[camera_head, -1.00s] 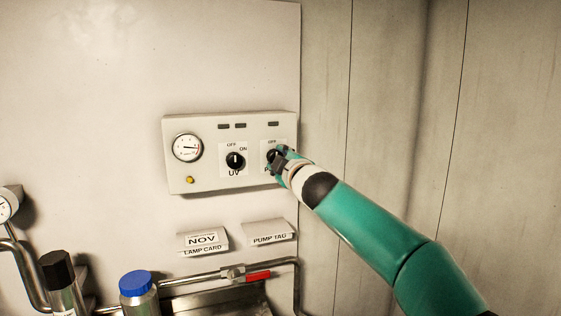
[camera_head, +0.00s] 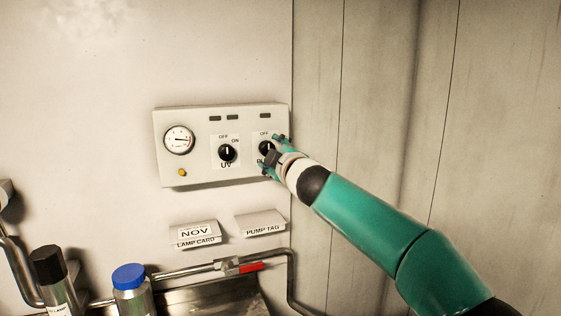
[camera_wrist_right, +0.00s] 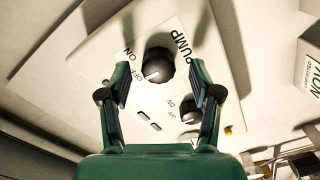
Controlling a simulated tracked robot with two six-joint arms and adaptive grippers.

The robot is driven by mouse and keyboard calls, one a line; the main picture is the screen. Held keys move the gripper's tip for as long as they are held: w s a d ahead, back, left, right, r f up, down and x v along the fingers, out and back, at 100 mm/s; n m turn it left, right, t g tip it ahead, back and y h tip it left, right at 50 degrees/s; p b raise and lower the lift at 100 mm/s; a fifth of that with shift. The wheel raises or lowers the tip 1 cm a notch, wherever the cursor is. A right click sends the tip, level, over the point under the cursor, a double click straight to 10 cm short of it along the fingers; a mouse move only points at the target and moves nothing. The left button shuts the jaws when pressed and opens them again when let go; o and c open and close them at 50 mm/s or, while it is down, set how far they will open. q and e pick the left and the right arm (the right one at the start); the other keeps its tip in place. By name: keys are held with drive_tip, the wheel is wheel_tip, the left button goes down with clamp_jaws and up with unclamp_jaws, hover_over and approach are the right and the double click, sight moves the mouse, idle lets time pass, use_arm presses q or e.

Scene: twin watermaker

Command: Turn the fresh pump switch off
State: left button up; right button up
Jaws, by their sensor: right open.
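The fresh pump switch (camera_head: 266,148) is a black round knob at the right of the white control panel (camera_head: 200,176), partly hidden by my right gripper in the head view. In the right wrist view the knob (camera_wrist_right: 160,62) sits above PUMP lettering, with OFF and ON labels beside it. Its white mark appears to point to the OFF side. My right gripper (camera_head: 273,153) is at the panel. In the wrist view its open fingers (camera_wrist_right: 160,78) stand on either side of the knob, with gaps visible. My left gripper is not in view.
A UV knob (camera_head: 228,152) and a gauge (camera_head: 179,140) are left of the switch. A LAMP CARD holder (camera_head: 195,233) and PUMP TAG holder (camera_head: 261,223) are below. Pipes, a red-handled valve (camera_head: 251,267) and a blue-capped bottle (camera_head: 129,277) stand lower.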

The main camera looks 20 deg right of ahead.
drive_tip(key=s, duration=0.6)
idle(0.3)
drive_tip(key=shift+s+d+f, duration=0.1)
drive_tip(key=shift+s+f, duration=0.05)
drive_tip(key=shift+f, duration=0.05)
